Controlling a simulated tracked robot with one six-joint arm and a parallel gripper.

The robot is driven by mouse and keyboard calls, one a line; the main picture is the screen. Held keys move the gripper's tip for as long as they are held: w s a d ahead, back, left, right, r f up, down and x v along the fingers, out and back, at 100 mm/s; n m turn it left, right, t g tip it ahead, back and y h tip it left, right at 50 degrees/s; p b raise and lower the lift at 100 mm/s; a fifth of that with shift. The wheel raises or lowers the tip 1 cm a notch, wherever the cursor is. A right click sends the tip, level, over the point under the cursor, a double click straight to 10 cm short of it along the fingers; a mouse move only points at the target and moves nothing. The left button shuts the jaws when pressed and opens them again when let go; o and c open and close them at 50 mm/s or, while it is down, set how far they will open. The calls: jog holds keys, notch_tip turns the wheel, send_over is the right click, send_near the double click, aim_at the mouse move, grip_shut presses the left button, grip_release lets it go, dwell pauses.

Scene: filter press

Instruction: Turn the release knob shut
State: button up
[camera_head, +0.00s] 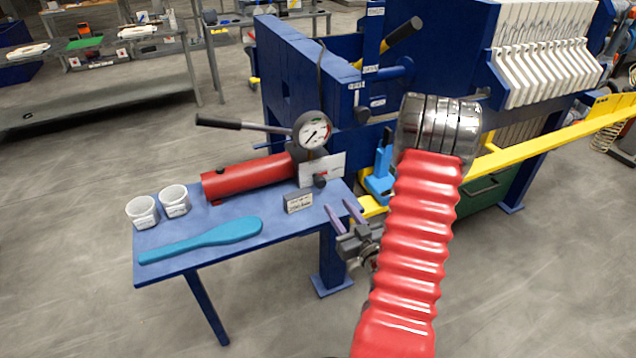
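A red hand pump (250,177) lies on the blue side table. A round pressure gauge (313,131) stands at its right end. A small dark knob (320,181) sits low on the pump's end block, in front of a white card; I take it for the release knob. Its turn position is too small to read. My gripper (341,206) has two purple fingers, spread apart with nothing visible between them. It is just right of and below the knob, near the table's right edge, apart from the knob. Part of its body is hidden behind my red arm.
A black-gripped pump lever (220,123) reaches left. Two white cups (143,212) and a teal paddle (205,240) lie on the table (175,257). A small label stand (299,202) is near the knob. A light-blue part (380,175) and the blue press frame (290,75) stand behind.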

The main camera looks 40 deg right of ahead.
aim_at(321, 184)
jog(key=x, duration=1.3)
jog(key=shift+w+d+f, duration=0.1)
jog(key=shift+w, duration=0.25)
jog(key=c, duration=0.7)
jog(key=shift+n, duration=1.5)
jog(key=o, duration=0.7)
